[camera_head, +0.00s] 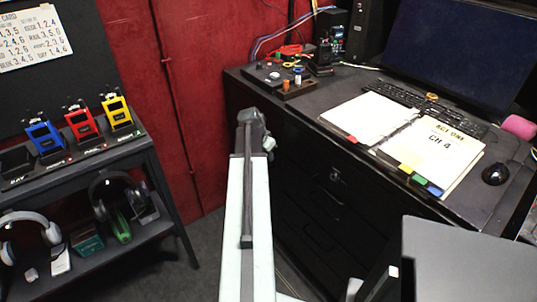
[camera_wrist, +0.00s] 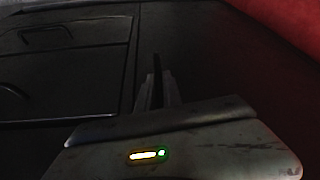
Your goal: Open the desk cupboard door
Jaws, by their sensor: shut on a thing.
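The black desk (camera_head: 310,115) stands at the right in the head view, with its dark front facing my arm. The cupboard door (camera_wrist: 205,55) is the plain dark panel right of the drawers in the wrist view. It looks flush with the front, but the picture is too dark to be sure. My gripper (camera_wrist: 158,92) is shut on a thin, dark upright bar, the door handle (camera_wrist: 157,64), at the door's left side. In the head view my gripper (camera_head: 268,144) is at the desk front, and my arm hides most of the door.
Drawers (camera_wrist: 65,40) lie left of the door. An open binder (camera_head: 405,135), keyboard, monitor and mouse (camera_head: 495,174) are on the desk, with a small button box (camera_head: 270,75) at its left end. A shelf (camera_head: 75,178) with colored devices and headphones stands left. Carpet between is clear.

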